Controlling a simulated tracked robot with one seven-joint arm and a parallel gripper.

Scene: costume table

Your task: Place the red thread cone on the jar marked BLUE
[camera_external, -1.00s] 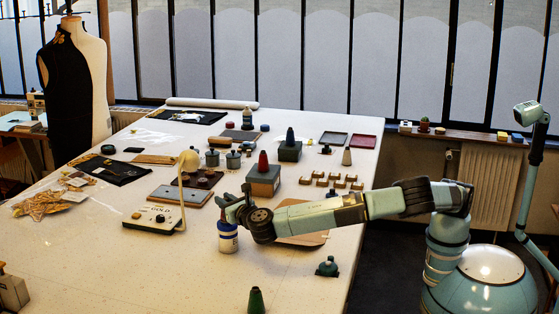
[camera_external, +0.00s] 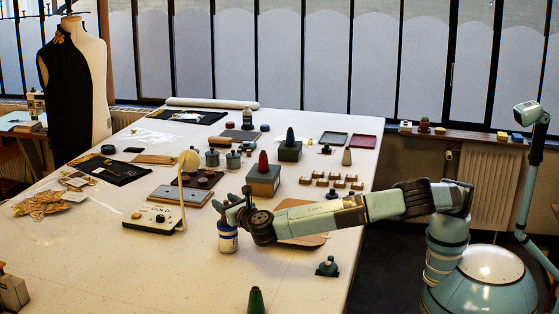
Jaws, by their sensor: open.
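The red thread cone (camera_external: 263,163) stands upright on a grey box (camera_external: 263,184) near the middle of the table. My gripper (camera_external: 222,207) is open and empty, low over the table in front and to the left of that box, apart from the cone. It is just above a white-and-blue bottle (camera_external: 228,239); whether they touch I cannot tell. Two small grey lidded jars, one on the left (camera_external: 212,158) and one on the right (camera_external: 233,160), stand behind the lamp. I cannot read any BLUE marking on a jar.
A small lamp on a white base (camera_external: 154,218) stands left of my gripper. A dark cone on a box (camera_external: 290,148), several small tan blocks (camera_external: 332,181) and a green cone (camera_external: 256,300) stand around.

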